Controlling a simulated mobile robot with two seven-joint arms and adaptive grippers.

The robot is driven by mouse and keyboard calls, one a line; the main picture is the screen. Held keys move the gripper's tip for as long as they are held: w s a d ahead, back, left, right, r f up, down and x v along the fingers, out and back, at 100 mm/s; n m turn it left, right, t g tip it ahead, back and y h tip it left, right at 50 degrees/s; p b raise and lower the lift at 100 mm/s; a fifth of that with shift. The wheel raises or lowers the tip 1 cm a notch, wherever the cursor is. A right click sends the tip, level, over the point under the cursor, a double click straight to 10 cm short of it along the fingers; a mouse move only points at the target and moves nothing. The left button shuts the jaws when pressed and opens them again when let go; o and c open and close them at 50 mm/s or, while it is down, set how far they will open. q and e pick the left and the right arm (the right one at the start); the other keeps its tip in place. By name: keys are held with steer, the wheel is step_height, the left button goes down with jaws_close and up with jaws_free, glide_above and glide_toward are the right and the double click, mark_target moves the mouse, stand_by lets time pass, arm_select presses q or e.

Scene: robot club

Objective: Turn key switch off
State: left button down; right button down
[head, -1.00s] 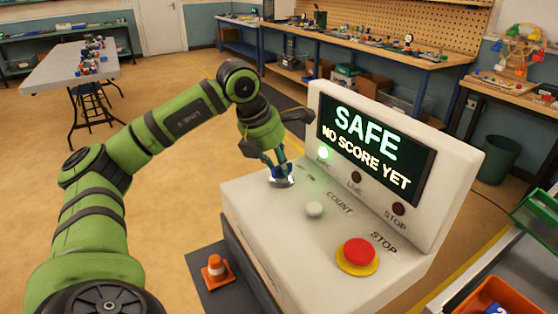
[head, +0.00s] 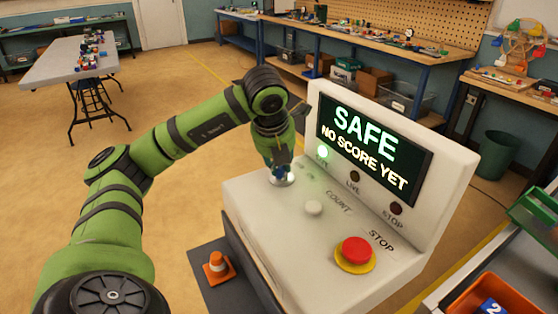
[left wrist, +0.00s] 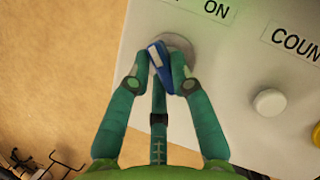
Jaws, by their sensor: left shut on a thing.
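The key switch is on the left of the white console's top (head: 260,210). Its round metal plate (left wrist: 178,44) and blue key (left wrist: 160,66) show in the left wrist view, with the key tilted in the picture and an "ON" label beside the plate. My left gripper (head: 282,170) is over the switch, pointing down. In the left wrist view its fingers (left wrist: 162,75) are shut on the blue key, one on each side. In the head view the gripper hides most of the key. The console screen (head: 374,150) reads "SAFE, NO SCORE YET". My right gripper is not in view.
A white COUNT button (head: 313,208) and a red STOP button (head: 356,251) sit on the console right of the switch. A green lamp (head: 322,152) glows below the screen.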

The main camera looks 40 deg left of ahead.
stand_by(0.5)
arm_select(q)
steer(key=c, duration=1.1)
jaws_free()
steer(key=shift+r, duration=0.1)
steer(key=v, duration=1.1)
steer(key=shift+r, duration=0.4)
steer(key=shift+s+d, duration=0.1)
steer(key=shift+s, duration=0.05)
